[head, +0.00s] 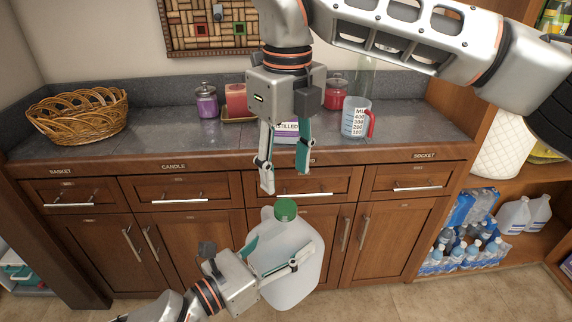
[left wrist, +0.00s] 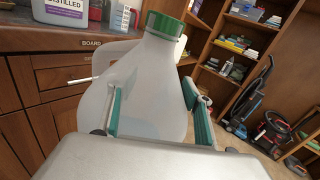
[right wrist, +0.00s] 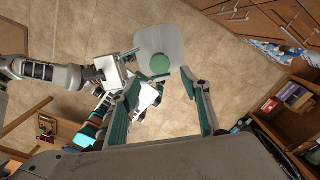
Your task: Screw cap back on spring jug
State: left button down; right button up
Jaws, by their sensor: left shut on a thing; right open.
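The spring jug (head: 288,262) is a translucent white jug held in front of the counter's lower cabinets. A green cap (head: 286,208) sits on its neck; how tightly cannot be told. My left gripper (head: 274,252) is shut on the jug's body, one finger on each side. The jug (left wrist: 150,90) and its cap (left wrist: 165,25) also show in the left wrist view, a little tilted. My right gripper (head: 285,180) is open and empty, pointing down above the cap. In the right wrist view the cap (right wrist: 160,64) lies beyond and between the open fingers, apart from them.
The counter (head: 160,150) behind holds a wicker basket (head: 78,114), a purple candle jar (head: 206,101), a red candle, a distilled jug (head: 286,131) partly hidden by my right gripper, and a measuring cup (head: 356,118). Shelves with water bottles (head: 465,248) stand right.

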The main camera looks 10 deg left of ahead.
aim_at(286, 205)
jog(key=shift+n, duration=0.6)
jog(key=shift+w+f, duration=0.1)
jog(key=shift+f, duration=3.85)
jog(key=c, duration=1.1)
jog(key=shift+c, duration=0.2)
